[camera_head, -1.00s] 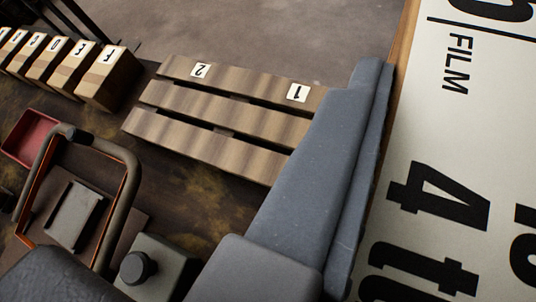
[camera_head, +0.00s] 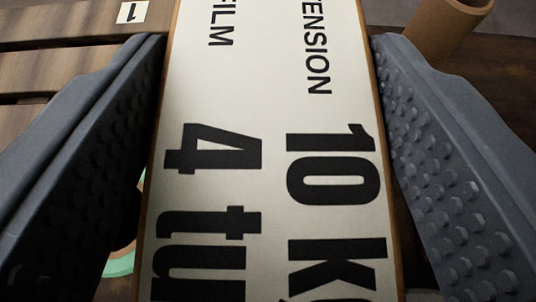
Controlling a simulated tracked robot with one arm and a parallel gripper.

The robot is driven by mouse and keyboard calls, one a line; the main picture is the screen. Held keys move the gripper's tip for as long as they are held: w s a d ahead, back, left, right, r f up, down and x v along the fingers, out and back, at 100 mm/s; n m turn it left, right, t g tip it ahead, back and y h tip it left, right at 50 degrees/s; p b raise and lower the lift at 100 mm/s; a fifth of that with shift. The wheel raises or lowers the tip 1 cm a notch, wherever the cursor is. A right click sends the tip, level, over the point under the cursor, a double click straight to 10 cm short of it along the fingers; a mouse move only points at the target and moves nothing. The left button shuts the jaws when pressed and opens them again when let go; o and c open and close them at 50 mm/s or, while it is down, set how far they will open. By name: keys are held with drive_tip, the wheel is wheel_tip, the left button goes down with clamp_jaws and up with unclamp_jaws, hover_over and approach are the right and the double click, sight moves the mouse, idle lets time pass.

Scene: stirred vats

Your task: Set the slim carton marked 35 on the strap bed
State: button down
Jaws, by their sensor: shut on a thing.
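The carton (camera_head: 270,165) is a long cream-white box with brown edges. It fills the middle of the view and shows black print, including "TENSION", "10 k", "FILM" and "4 tu", turned sideways. No number 35 shows on the visible face. My gripper (camera_head: 270,50) is shut on the carton, with one grey studded finger along each long side. The carton's near end runs out of the picture. A slatted wooden bed (camera_head: 60,57), with a white label "1" on its far slat, lies at the upper left, partly hidden by my left finger.
A brown cardboard tube (camera_head: 452,22) stands at the upper right, beyond my right finger. A pale green ring (camera_head: 121,264) shows partly at the lower left, behind the left finger and carton. Dark brown surface shows at the right edge.

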drive_tip(key=shift+f, duration=1.95)
drive_tip(key=shift+r, duration=0.1)
drive_tip(key=c, duration=0.5)
unclamp_jaws()
drive_tip(key=v, duration=1.2)
drive_tip(key=shift+a, duration=0.1)
